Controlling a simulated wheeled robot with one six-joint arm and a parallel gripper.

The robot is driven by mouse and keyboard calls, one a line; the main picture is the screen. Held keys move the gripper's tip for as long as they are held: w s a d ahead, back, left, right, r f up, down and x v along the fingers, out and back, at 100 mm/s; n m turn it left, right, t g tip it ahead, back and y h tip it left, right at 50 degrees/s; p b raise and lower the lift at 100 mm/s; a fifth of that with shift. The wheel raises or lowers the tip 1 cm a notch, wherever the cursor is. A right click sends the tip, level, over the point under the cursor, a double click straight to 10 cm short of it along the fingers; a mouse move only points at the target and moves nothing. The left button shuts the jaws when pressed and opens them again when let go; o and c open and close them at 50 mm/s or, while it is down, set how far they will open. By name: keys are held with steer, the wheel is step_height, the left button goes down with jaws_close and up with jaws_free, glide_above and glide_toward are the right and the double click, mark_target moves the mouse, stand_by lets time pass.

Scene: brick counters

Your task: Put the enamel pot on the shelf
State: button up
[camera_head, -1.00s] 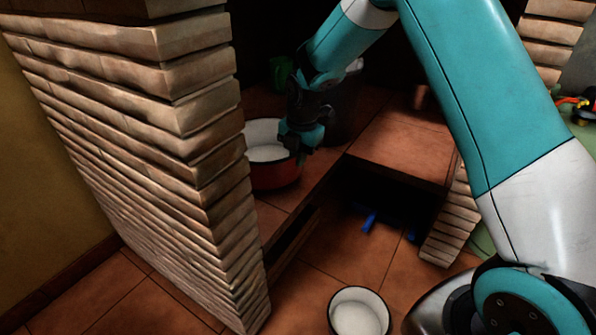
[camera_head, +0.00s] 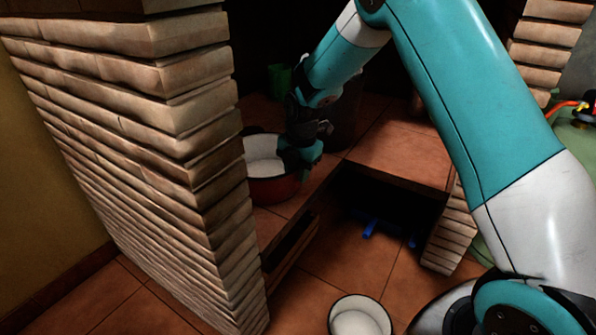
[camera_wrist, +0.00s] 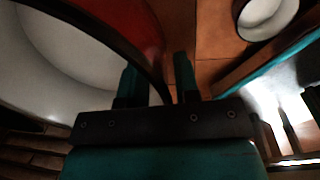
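The red enamel pot (camera_head: 272,190), with a white inside and dark rim, stands upright on the tiled surface behind the brick wall. My gripper (camera_head: 306,168) is at its right side. In the wrist view, the pot's red wall (camera_wrist: 140,25) and dark rim pass between my gripper's fingers (camera_wrist: 157,75). One finger is over the white inside and the other outside. The fingers are apart, with a narrow gap beside the rim. A second white-lined pot (camera_head: 360,318) with a dark rim stands on the floor; it also shows in the wrist view (camera_wrist: 265,15).
The brick wall (camera_head: 150,150) rises close on the left. A green cup (camera_head: 279,78) and a dark container (camera_head: 345,115) stand behind the red pot. Blue objects (camera_head: 372,228) lie in the dark opening below. The tiled top (camera_head: 405,145) to the right is mostly clear.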

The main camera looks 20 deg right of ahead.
step_height(320, 180, up, 12)
steer(key=p, duration=0.6)
steer(key=shift+s+d, duration=0.25)
steer(key=shift+s, duration=0.15)
